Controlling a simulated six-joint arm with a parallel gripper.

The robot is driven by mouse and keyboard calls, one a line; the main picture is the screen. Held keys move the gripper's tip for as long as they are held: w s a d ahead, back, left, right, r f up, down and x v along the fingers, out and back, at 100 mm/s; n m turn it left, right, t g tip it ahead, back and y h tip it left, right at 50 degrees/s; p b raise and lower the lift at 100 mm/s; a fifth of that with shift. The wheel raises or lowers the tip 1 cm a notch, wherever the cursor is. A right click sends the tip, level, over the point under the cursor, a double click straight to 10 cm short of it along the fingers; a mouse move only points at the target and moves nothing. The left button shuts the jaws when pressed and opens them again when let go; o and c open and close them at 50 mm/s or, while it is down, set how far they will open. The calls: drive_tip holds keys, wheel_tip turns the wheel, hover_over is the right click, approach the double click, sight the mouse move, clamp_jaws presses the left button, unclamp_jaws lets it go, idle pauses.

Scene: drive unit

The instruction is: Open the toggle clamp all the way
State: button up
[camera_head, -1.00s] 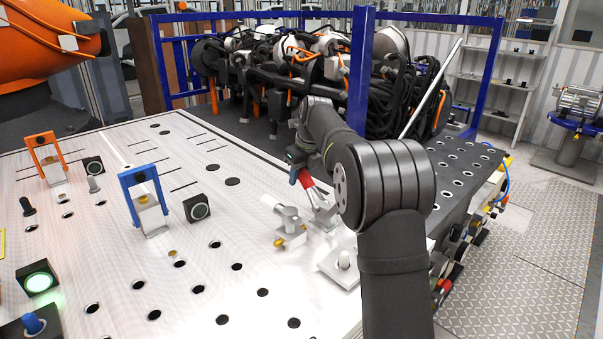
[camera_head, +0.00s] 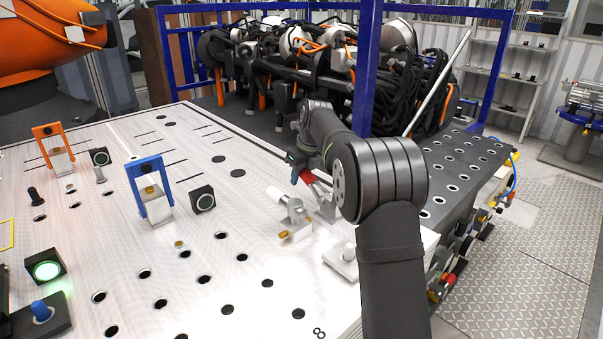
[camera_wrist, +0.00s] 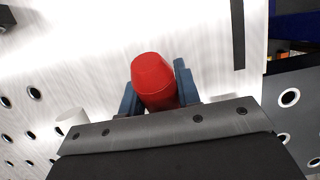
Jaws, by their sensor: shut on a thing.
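The toggle clamp's red handle (camera_head: 307,176) shows beside my gripper (camera_head: 296,168) near the table's right edge in the head view. The clamp's metal linkage (camera_head: 323,200) is below it, partly hidden by my arm. In the wrist view the red handle grip (camera_wrist: 153,78) lies between the two blue-grey fingers of my gripper (camera_wrist: 158,90), which are shut on it. The handle is tilted in the head view; its exact angle is hard to tell. The clamp's base is not visible in the wrist view.
A white cylinder on a metal bracket (camera_head: 292,212) stands just left of the clamp. A plate with a pin (camera_head: 342,260) is in front. Blue (camera_head: 150,190) and orange (camera_head: 55,150) brackets stand further left on the perforated table (camera_head: 235,250).

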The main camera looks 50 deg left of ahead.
drive_tip(key=o, duration=0.7)
drive_tip(key=shift+o, duration=0.2)
drive_tip(key=shift+r, duration=0.15)
drive_tip(key=shift+r, duration=4.45)
drive_tip(key=shift+f, duration=0.1)
wheel_tip(320, 180, down, 9)
drive_tip(key=shift+r, duration=0.15)
drive_tip(key=shift+d+r, duration=0.25)
drive_tip(key=shift+r, duration=0.1)
